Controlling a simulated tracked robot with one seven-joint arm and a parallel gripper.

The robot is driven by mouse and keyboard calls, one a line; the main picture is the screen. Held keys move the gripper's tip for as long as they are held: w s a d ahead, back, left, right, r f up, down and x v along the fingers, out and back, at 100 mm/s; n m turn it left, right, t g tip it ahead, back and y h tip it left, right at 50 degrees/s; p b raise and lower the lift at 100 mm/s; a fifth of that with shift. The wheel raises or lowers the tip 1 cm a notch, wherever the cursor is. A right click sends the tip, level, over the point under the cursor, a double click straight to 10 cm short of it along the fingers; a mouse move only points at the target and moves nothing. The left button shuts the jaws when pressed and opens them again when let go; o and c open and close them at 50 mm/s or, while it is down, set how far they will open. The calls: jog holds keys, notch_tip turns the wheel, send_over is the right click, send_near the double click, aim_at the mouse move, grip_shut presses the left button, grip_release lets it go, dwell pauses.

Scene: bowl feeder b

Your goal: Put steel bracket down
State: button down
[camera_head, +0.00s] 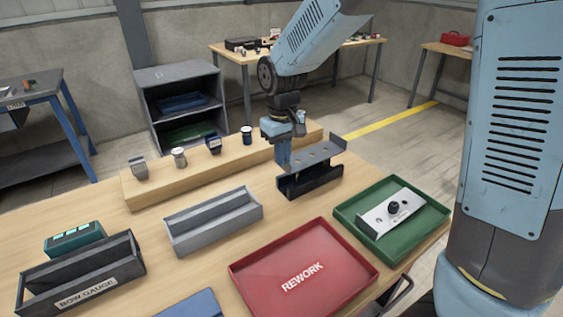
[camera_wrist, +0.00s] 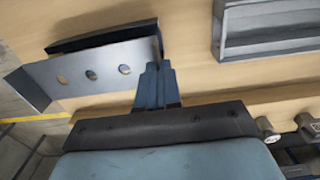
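The steel bracket (camera_head: 320,154), a grey angled plate with a row of round holes, is held at its left end by my gripper (camera_head: 284,158). It is just above or at the top of a black open trough (camera_head: 311,184); I cannot tell whether they touch. In the wrist view the blue fingers (camera_wrist: 155,78) are closed together at the right end of the bracket (camera_wrist: 110,73). The black trough (camera_wrist: 105,39) shows behind it, partly hidden.
A grey trough (camera_head: 213,222) and a red REWORK tray (camera_head: 262,281) lie nearby. The BOW GAUGE box (camera_head: 84,283) is at front left. A wooden ledge (camera_head: 196,171) with small items runs behind.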

aim_at(283, 168)
jog(key=shift+f, duration=1.2)
jog(key=shift+f, duration=0.6)
jog(key=c, duration=1.3)
grip_release()
jog(key=shift+s, duration=0.1)
jog(key=shift+c, duration=0.2)
notch_tip(283, 168, up, 13)
jog(key=s+d+r+m+t, duration=0.1)
jog(key=s+d+r+m, duration=0.15)
jog(key=d, duration=0.55)
jog(key=s+d+r+m+t, duration=0.1)
jog(key=s+d+r+t, duration=0.2)
jog(key=d, duration=0.5)
jog(key=s+d+m+t, duration=0.1)
jog(key=s+d+m, duration=0.3)
jog(key=s+d, duration=0.6)
jog(key=shift+s+d+r, duration=0.35)
jog(key=shift+s+r, duration=0.1)
jog(key=shift+s, duration=0.15)
